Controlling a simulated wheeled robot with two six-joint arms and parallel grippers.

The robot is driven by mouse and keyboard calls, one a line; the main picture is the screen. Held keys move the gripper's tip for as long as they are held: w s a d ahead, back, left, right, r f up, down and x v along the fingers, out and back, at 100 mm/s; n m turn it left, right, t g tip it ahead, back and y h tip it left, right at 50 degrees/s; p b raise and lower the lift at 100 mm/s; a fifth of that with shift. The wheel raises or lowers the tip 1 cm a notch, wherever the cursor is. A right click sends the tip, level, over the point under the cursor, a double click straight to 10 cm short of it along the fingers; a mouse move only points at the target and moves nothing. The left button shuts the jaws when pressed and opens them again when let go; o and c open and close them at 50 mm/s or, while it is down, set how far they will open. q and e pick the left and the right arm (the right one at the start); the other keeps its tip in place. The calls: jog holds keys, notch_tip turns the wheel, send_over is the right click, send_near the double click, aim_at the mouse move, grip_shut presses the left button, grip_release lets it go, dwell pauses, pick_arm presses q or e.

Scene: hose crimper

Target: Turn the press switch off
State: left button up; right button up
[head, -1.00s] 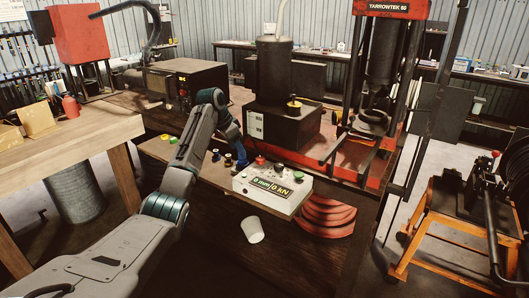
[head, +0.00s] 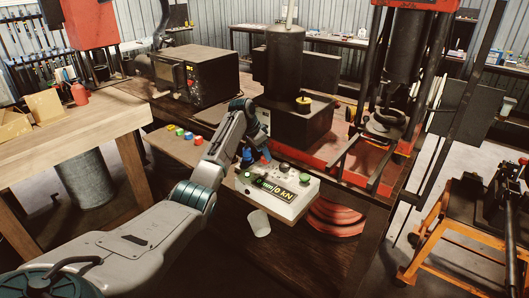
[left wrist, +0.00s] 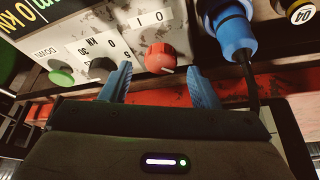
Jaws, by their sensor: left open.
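The press's pale control box (head: 262,196) sits at the front of the bench, with a lit green display reading in kN. In the left wrist view, a red rotary switch (left wrist: 160,59) on its panel has the marks 1 and 0 beside it. A black knob (left wrist: 101,67) and a green button (left wrist: 61,75) are to its left. My left gripper (left wrist: 160,86) is open, its two blue fingers apart on either side of the red switch in the picture; contact cannot be told. In the head view this gripper (head: 248,157) covers the box's rear left part.
A blue plug with a cable (left wrist: 236,35) stands right of the switch. The red-framed press (head: 345,170) rises behind the box. A white cup (head: 260,222) is in front of the box. Several coloured buttons (head: 188,135) lie left of my arm.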

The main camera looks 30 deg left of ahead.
pick_arm(q)
jog(key=shift+w+d+f, duration=0.1)
jog(key=shift+w+f, duration=0.2)
jog(key=shift+f, duration=0.3)
jog(key=shift+w+d+f, duration=0.1)
jog(key=shift+w+f, duration=0.05)
jog(key=shift+f, duration=0.35)
jog(key=shift+c, duration=0.9)
jog(key=c, duration=0.8)
pick_arm(e)
jog(key=shift+w+d+r, duration=0.25)
jog(key=shift+w+r, duration=0.1)
jog(key=shift+w, duration=0.35)
pick_arm(q)
jog(key=shift+p, duration=0.3)
pick_arm(e)
jog(key=shift+r, duration=0.15)
